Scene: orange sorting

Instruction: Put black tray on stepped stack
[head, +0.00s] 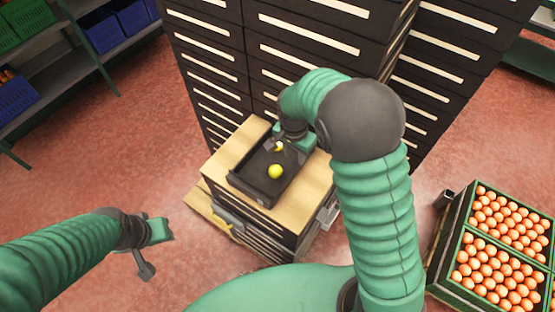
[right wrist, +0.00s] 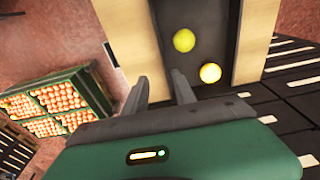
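The black tray (head: 262,187) lies on a light wooden top (head: 315,190) and holds two yellow-green fruits, one in its middle (head: 275,171) and one partly hidden near my right gripper. My right gripper (head: 281,147) is over the tray's far end. In the right wrist view its two fingers (right wrist: 161,88) are apart with nothing between them, close to the tray's edge (right wrist: 240,40); contact cannot be told. The stepped stack (head: 275,55) of dark drawer-like trays with pale labels stands behind. My left gripper (head: 157,250) is open and empty above the floor at left.
The wooden top sits on a dark drawer unit (head: 265,237). Crates of orange round produce (head: 500,245) stand at right. Shelves with blue bins (head: 103,33) and green bins (head: 28,15) are at upper left. Red floor is free between them and the drawer unit.

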